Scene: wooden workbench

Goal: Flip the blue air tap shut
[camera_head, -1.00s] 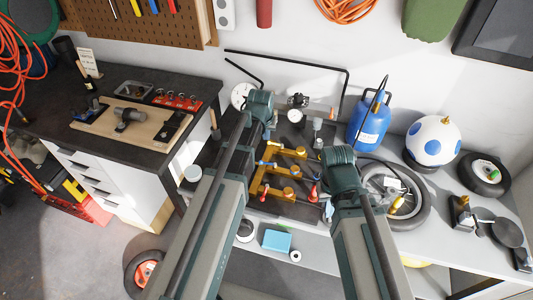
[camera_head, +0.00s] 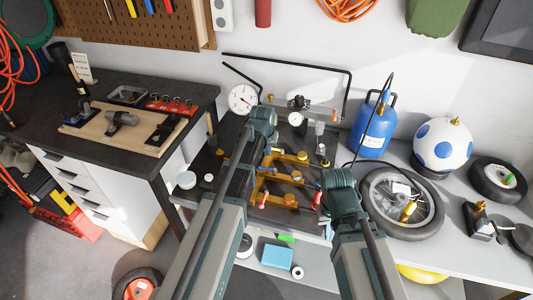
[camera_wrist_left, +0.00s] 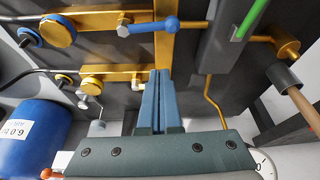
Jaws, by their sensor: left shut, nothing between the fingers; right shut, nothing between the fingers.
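The blue tap lever (camera_wrist_left: 148,27) lies across the brass pipework in the left wrist view, its round blue end over the upright brass pipe. In the head view my left arm hides part of the manifold's left side. My right gripper (camera_head: 328,229) is shut near the bench's front edge, its fingers mostly hidden by my arm.
Red levers (camera_head: 263,200) stand on the manifold's front. A dial gauge (camera_head: 242,99) stands behind it and a blue tank (camera_head: 373,128) to the right. A wheel (camera_head: 432,209) lies right of my right arm. A green bar (camera_wrist_left: 250,18) is right of the left fingers.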

